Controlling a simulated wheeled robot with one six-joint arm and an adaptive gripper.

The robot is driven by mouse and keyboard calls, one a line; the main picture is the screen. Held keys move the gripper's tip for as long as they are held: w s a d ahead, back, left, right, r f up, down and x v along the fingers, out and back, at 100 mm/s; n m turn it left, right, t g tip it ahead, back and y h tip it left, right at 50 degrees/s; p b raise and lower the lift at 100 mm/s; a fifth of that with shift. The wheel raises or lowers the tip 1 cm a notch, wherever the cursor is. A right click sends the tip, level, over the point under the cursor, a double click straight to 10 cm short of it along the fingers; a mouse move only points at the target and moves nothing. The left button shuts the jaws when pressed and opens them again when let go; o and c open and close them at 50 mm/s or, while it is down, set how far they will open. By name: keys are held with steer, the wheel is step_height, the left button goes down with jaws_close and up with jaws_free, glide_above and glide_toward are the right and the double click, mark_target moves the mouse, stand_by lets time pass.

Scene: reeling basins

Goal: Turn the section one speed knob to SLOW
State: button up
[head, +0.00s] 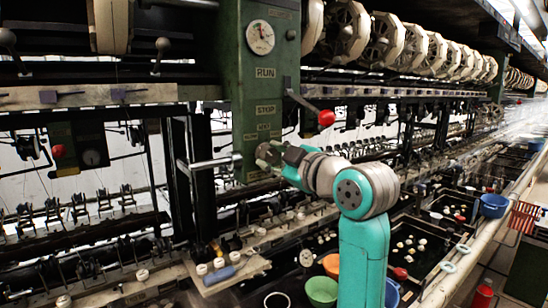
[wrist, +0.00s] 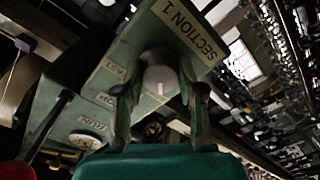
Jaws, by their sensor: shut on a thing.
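The section one speed knob (wrist: 160,78) is a pale round knob on the green control post, below a plate lettered SECTION 1 (wrist: 190,28) in the wrist view. A white mark on it points toward the bottom of that picture. My gripper (wrist: 160,88) has a finger on each side of the knob and is shut on it. In the head view my gripper (head: 266,156) reaches the lower part of the green post (head: 262,90) and hides the knob. I cannot make out a SLOW label clearly.
A lever with a red ball (head: 326,118) juts from the post beside RUN and STOP plates, above my gripper. A round gauge (head: 260,37) is higher up. Green (head: 321,291) and orange (head: 331,265) bowls stand below. Reels (head: 385,42) line the upper right.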

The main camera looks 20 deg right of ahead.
steer(key=shift+r, duration=0.1)
stand_by(0.3)
steer(key=o, duration=1.1)
steer(key=shift+w, duration=0.15)
steer(key=shift+o, duration=0.2)
steer(key=v, duration=1.2)
